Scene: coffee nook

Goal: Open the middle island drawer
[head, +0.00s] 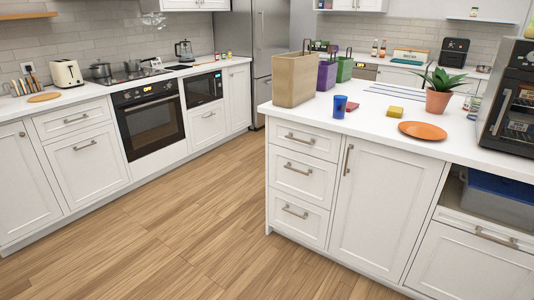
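The white island (391,155) stands on the right in the head view. Its left end holds a stack of three white drawers with metal bar handles. The middle island drawer (303,184) is shut, and its handle (298,169) runs across its front. The top drawer (317,145) above it and the bottom drawer (291,216) below it are also shut. Neither of my grippers is in view.
A cupboard door (380,215) is right of the drawers. On the island top stand bags (295,80), a blue cup (339,106), an orange plate (422,131) and a potted plant (439,95). The wooden floor (180,235) before the drawers is clear.

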